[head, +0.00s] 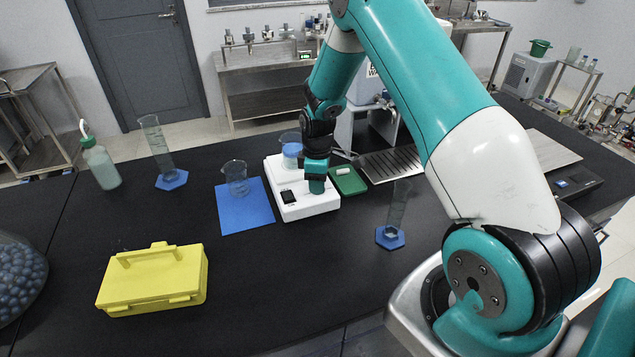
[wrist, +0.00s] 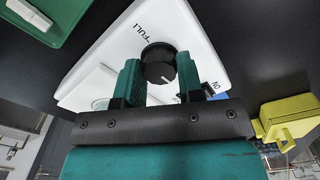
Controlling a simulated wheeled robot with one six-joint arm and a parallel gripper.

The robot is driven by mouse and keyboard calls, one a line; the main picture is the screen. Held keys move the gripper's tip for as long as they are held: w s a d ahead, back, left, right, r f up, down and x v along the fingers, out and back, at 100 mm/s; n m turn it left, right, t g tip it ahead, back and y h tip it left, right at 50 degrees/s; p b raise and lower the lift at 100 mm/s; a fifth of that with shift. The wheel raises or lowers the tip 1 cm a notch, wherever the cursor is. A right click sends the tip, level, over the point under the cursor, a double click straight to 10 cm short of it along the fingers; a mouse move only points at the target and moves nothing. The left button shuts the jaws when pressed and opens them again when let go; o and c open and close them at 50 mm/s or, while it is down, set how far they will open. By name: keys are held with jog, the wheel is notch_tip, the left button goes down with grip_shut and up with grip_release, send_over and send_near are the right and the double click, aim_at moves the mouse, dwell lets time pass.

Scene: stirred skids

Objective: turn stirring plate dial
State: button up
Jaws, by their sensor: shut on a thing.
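The stirring plate (head: 306,208) is a white box on the black bench in the head view; its white front also shows in the wrist view (wrist: 187,25). The round black dial (wrist: 158,64) has a white pointer mark, and the word FULL is printed near it. My gripper (wrist: 160,80) is shut on the dial, with one teal finger on each side. In the head view my gripper (head: 316,185) comes down on the front of the plate and hides the dial. A beaker of blue liquid (head: 291,150) stands on the back of the plate.
An empty beaker (head: 236,178) stands on a blue mat (head: 246,221) left of the plate. A green tray (head: 348,181) with a small white piece lies close at right. A measuring cylinder (head: 396,212) stands further right. A yellow case (head: 152,279) is at front left.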

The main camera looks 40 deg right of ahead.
jog(key=m+b, duration=0.2)
jog(key=m, duration=0.3)
jog(key=m+b, duration=0.1)
jog(key=m, duration=0.3)
jog(key=shift+m, duration=0.3)
jog(key=m+b, duration=0.1)
jog(key=m, duration=0.3)
jog(key=shift+m, duration=0.3)
jog(key=shift+m+b, duration=0.5)
jog(key=shift+m, duration=1.7)
jog(key=shift+r, duration=0.1)
jog(key=o, duration=0.9)
